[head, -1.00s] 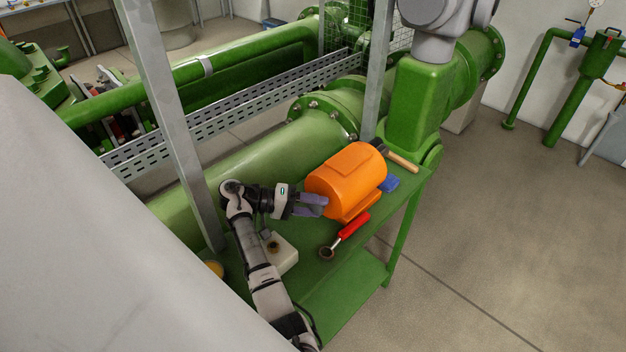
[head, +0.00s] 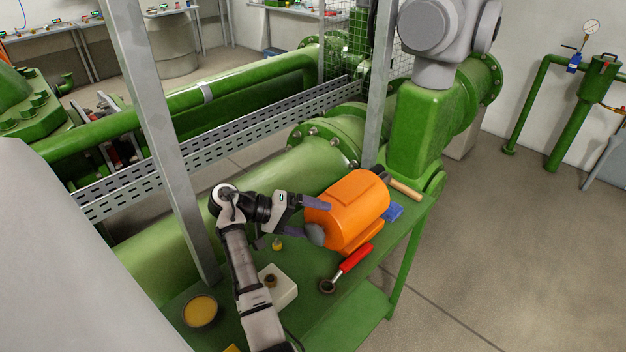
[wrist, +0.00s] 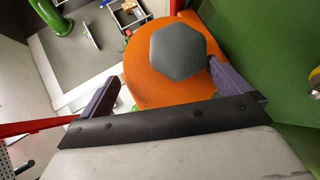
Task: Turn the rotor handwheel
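The orange motor housing (head: 352,208) lies on its side on a green bench. A grey hexagonal handwheel (head: 314,234) sits on its end face, toward my arm. In the wrist view the handwheel (wrist: 178,52) is seen face-on, against the orange body (wrist: 140,70). My gripper (head: 294,222) is open and empty, with its purple fingers spread in front of this end. In the wrist view my gripper (wrist: 165,75) has its right finger close beside the handwheel's edge and its left finger well clear of it. I cannot tell whether the right finger touches.
On the bench (head: 378,262) are a red-handled ratchet (head: 347,266), a wooden-handled hammer (head: 405,189), a blue item (head: 393,212), a white block (head: 284,292) and a yellow-filled tin (head: 201,311). A grey post (head: 160,130) stands left of the arm.

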